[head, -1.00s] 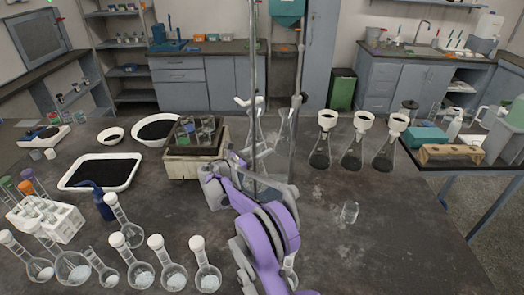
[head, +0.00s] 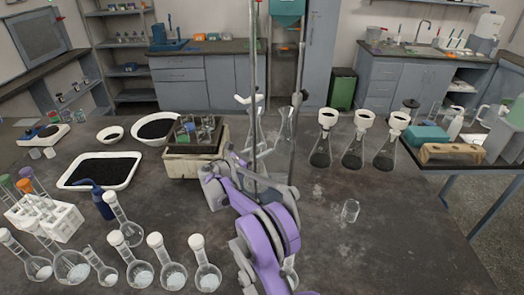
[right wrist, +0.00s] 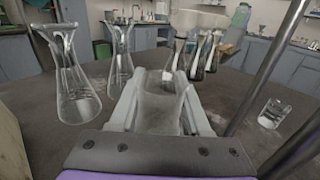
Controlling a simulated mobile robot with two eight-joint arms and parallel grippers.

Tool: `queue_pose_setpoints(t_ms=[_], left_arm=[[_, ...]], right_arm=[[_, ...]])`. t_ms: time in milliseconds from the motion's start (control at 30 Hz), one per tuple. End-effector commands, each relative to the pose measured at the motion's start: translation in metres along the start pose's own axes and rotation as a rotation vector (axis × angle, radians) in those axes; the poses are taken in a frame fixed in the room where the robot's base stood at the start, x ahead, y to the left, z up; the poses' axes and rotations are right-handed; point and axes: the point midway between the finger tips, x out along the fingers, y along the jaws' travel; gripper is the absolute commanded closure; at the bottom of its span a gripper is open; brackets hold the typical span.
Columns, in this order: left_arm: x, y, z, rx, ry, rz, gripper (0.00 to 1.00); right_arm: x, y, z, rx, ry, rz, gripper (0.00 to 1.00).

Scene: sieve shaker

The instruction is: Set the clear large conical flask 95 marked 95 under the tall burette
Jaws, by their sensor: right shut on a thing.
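My right gripper (right wrist: 160,110) is shut on a clear glass vessel (right wrist: 160,92), seen between the fingers in the right wrist view. It looks like a flask, but no number can be read. In the head view the purple right arm largely hides the gripper, beside two upright metal rods (head: 254,70) (head: 297,95). I cannot tell which rod carries the tall burette. Two clear flasks (right wrist: 72,85) (right wrist: 119,62) stand ahead and left of the gripper in the right wrist view, apart from it. My left gripper is not in view.
Three flasks with white funnels (head: 355,145) stand at the back right. A small glass beaker (head: 350,211) stands on the bench. A pale box with a dark top (head: 182,167) is left of my gripper. Stoppered round flasks (head: 160,270) line the front left. The bench right of the arm is mostly clear.

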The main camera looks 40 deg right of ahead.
Motion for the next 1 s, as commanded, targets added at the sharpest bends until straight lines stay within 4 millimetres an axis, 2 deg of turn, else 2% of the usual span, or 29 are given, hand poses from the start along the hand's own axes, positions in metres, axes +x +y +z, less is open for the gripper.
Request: queue_pose_setpoints(t_ms=[133,167,333,667,767,1000], left_arm=[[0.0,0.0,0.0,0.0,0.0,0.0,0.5],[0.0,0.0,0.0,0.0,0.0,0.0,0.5],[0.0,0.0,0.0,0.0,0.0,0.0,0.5],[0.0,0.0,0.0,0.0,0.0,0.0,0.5],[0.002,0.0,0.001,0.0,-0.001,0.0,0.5],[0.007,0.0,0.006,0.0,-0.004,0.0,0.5]], right_arm=[[0.0,0.0,0.001,0.0,-0.001,0.0,1.0],[0.0,0.0,0.001,0.0,-0.001,0.0,0.49],[0.0,0.0,0.001,0.0,0.0,0.0,0.19],[-0.003,0.0,0.0,0.0,0.001,0.001,0.18],[-0.013,0.0,0.0,0.0,0.0,0.001,0.18],[-0.053,0.0,-0.001,0.0,0.0,0.003,0.18]])
